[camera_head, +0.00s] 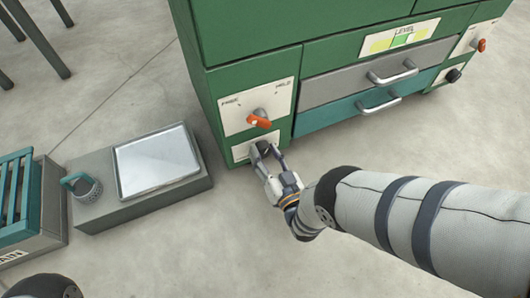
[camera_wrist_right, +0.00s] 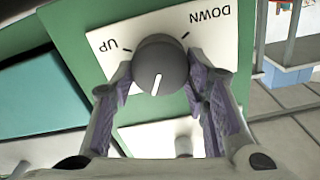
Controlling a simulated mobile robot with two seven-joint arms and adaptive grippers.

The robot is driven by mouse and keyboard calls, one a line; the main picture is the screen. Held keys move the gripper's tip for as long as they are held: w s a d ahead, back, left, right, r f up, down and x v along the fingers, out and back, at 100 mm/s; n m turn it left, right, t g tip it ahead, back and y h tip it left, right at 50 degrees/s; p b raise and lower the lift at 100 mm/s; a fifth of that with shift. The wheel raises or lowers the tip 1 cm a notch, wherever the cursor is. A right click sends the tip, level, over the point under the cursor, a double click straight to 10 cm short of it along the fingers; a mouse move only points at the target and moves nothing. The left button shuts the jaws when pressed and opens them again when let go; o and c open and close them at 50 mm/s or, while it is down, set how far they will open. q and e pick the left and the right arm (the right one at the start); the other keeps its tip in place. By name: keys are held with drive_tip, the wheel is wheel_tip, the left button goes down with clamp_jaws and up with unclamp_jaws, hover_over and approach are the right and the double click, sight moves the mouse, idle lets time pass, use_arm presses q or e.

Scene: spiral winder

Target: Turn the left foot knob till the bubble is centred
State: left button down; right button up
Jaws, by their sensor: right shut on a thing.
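The dark grey left foot knob (camera_wrist_right: 161,62) is on a white plate (camera_wrist_right: 112,37) marked UP and DOWN, upside down in the right wrist view. Its white pointer line points toward the bottom of that picture. My right gripper (camera_wrist_right: 160,75) is shut on the knob, one finger on each side. In the head view my right gripper (camera_head: 266,160) reaches the knob low on the green cabinet's left front and partly hides it. The level (camera_head: 400,39) is at the top of the cabinet front, yellow-green with a brighter green middle; the bubble is too small to place. My left gripper is out of view.
An orange-tipped lever (camera_head: 259,120) marked FREE and HOLD sits just above the knob. Two drawers with handles (camera_head: 378,104) are to its right, and another dark knob (camera_head: 454,75) is at the far right. A grey box with a tray (camera_head: 156,160) stands on the floor at left.

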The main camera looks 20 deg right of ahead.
drive_tip(key=m, duration=0.6)
drive_tip(key=shift+d+f, duration=0.15)
drive_tip(key=m+b, duration=0.1)
drive_tip(key=m, duration=0.5)
drive_tip(key=shift+f, duration=0.15)
drive_tip(key=shift+m, duration=0.4)
drive_tip(key=o, duration=1.1)
drive_tip(key=shift+o, duration=0.2)
drive_tip(key=shift+s+d, duration=0.1)
drive_tip(key=shift+s, duration=0.05)
drive_tip(key=s, duration=1.1)
drive_tip(key=shift+s+d, duration=0.15)
drive_tip(key=shift+s, duration=0.25)
